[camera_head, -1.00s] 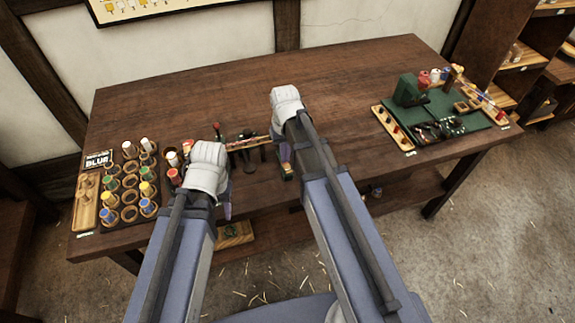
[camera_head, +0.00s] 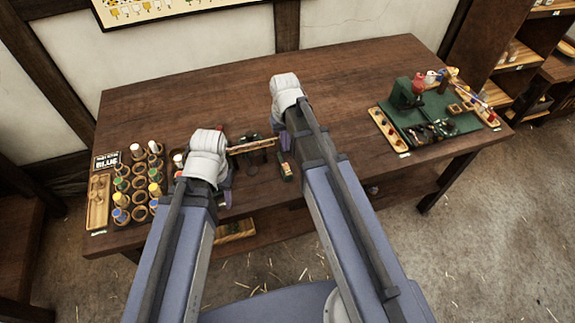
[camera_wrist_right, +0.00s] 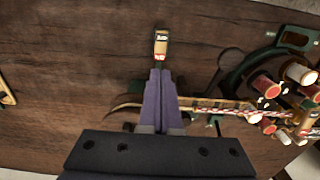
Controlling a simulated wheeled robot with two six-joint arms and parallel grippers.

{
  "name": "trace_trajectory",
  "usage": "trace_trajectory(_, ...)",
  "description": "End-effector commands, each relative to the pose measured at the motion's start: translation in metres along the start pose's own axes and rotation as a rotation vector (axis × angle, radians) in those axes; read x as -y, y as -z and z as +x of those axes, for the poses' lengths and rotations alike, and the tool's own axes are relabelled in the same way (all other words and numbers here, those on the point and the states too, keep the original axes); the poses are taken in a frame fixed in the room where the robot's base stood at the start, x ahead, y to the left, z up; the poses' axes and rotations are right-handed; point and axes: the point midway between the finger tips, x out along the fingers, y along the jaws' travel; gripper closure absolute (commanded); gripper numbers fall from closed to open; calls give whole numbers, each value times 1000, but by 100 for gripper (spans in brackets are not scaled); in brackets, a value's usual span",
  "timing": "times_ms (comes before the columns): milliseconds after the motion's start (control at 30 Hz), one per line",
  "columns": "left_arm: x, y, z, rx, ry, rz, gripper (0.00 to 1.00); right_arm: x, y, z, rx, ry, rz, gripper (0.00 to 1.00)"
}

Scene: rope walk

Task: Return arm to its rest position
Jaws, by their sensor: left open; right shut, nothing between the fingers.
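My right arm reaches over the middle of the dark wooden table (camera_head: 215,95). Its gripper (camera_head: 284,142) shows only in part behind the wrist in the head view. In the right wrist view the purple fingers (camera_wrist_right: 160,95) are together with nothing between them. A small labelled block (camera_wrist_right: 160,47) lies just beyond their tips; it also shows in the head view (camera_head: 286,172). My left gripper (camera_head: 226,196) is near the table's front edge, mostly hidden by its own wrist; a purple finger shows.
A rack of coloured bobbins (camera_head: 138,188) and a wooden tray (camera_head: 98,203) stand at the left. A wooden bar with rope (camera_head: 252,146) lies between the arms. A green board with tools (camera_head: 462,122) is at the right. The table's back middle is clear.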

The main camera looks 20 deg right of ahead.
Motion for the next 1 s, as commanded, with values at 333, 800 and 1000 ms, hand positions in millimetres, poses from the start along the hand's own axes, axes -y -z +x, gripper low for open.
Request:
trace_trajectory(333, 0, 0, 1, 0, 0, 0, 50, 19, -19, 1, 7, -10, -38, 100)
trace_trajectory(800, 0, 0, 1, 0, 0, 0, 50, 108, -138, -1, 43, -102, -293, 100)
trace_trajectory(1000, 0, 0, 1, 0, 0, 0, 50, 110, -139, -1, 44, -104, -297, 100)
